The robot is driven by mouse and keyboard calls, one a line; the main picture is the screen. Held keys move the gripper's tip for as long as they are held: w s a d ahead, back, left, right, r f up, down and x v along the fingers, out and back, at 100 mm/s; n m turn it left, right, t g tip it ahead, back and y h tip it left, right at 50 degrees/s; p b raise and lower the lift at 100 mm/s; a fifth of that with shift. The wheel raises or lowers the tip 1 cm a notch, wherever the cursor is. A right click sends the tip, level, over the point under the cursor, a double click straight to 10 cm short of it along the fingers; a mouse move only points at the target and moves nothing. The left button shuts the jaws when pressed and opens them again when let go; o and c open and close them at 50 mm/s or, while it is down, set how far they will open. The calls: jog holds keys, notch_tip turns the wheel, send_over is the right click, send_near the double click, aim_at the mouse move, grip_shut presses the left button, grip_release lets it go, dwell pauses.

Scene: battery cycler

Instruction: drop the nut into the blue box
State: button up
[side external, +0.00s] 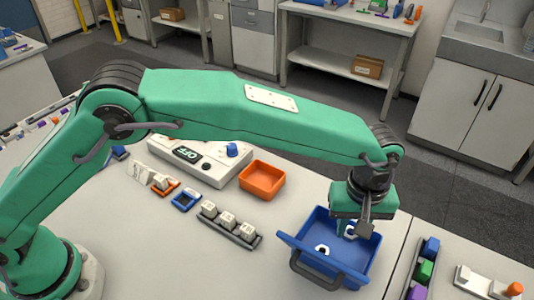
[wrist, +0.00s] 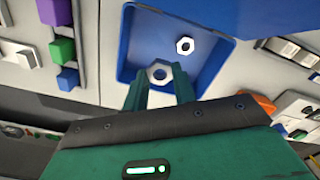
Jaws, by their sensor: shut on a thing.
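A blue box (side external: 352,262) with a dark handle on its near side stands at the right end of the table. In the wrist view the box (wrist: 131,38) fills the upper middle. My gripper (side external: 346,230) points down inside the box's outline, its fingertips low between the walls. In the wrist view the gripper (wrist: 159,84) is shut on a pale hex nut (wrist: 159,73), which also shows in the side view (side external: 352,231). A second pale nut (side external: 322,250) lies on the box floor, apart from the held one; the wrist view shows it too (wrist: 185,46).
An orange tray (side external: 262,181) stands left of the box. A white device (side external: 205,163) reading OFF is behind a dark rack (side external: 230,226) of white blocks. Colored blocks (side external: 425,271) sit in a rail to the right.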

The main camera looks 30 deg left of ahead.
jog(key=shift+f, duration=1.2)
jog(key=o, duration=1.1)
jog(key=shift+c, duration=0.2)
jog(key=shift+r, duration=3.9)
